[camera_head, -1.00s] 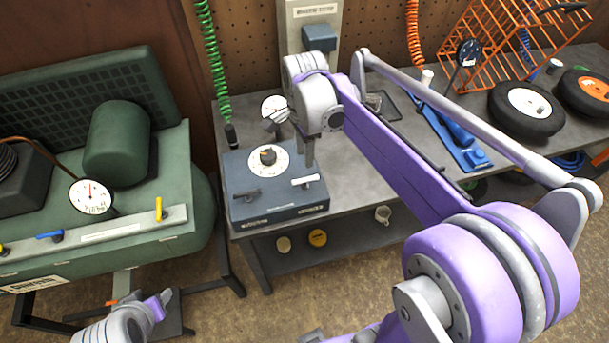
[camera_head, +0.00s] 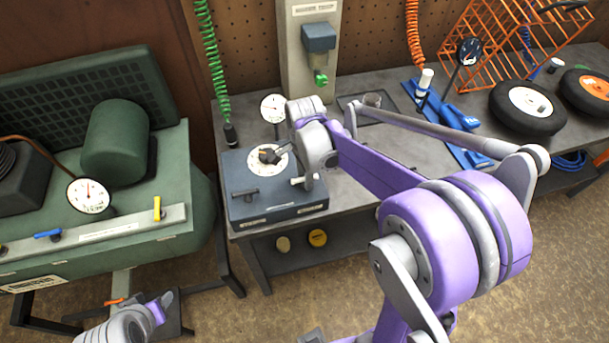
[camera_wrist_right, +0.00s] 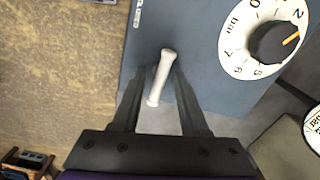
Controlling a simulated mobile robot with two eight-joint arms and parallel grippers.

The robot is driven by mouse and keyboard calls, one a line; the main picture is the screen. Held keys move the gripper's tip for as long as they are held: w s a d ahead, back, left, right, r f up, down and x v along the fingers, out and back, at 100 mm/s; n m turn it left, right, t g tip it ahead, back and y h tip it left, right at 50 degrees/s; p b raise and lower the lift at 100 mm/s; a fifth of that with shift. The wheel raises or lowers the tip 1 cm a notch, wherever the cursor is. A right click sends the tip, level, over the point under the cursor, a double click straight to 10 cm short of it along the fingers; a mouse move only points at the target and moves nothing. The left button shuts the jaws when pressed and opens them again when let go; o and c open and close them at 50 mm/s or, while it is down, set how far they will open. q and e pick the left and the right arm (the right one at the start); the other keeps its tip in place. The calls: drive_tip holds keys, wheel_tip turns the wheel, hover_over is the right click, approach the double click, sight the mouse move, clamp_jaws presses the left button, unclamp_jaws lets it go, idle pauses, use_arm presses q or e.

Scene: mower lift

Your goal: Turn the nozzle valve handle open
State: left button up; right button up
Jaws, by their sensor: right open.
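A blue-grey control box (camera_head: 240,207) stands on the bench's left end. It carries a round dial with a knob, a dark handle (camera_head: 246,195) at left and a white handle (camera_head: 297,181) at right. In the right wrist view the white handle (camera_wrist_right: 162,78) lies between the two dark fingers of my right gripper (camera_wrist_right: 160,80), with space on both sides. The gripper is open. In the head view the right wrist hides most of these fingers. My left gripper (camera_head: 160,306) is low at the left, away from the box; its jaws are unclear.
A dial with an orange-marked knob (camera_wrist_right: 275,42) is close to the right of the fingers. A small gauge (camera_head: 273,108) stands behind the box. A green compressor (camera_head: 120,240) is at left. A grey post (camera_head: 297,75) and wheels (camera_head: 525,107) are farther back.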

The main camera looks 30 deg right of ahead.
clamp_jaws()
use_arm(q)
drive_tip(key=shift+f, duration=0.2)
use_arm(e)
drive_tip(key=shift+n, duration=0.3)
drive_tip(key=n+b, duration=0.1)
drive_tip(key=n, duration=0.2)
drive_tip(key=shift+n, duration=0.4)
drive_tip(key=n+b, duration=0.1)
drive_tip(key=n, duration=0.3)
drive_tip(key=shift+n, duration=0.3)
drive_tip(key=n, duration=0.4)
drive_tip(key=shift+b, duration=0.35)
use_arm(q)
drive_tip(key=f, duration=0.1)
drive_tip(key=s+f, duration=0.1)
drive_tip(key=f, duration=0.2)
drive_tip(key=shift+s, duration=0.25)
use_arm(e)
drive_tip(key=n, duration=0.4)
drive_tip(key=shift+n, duration=0.3)
drive_tip(key=shift+n, duration=0.3)
unclamp_jaws()
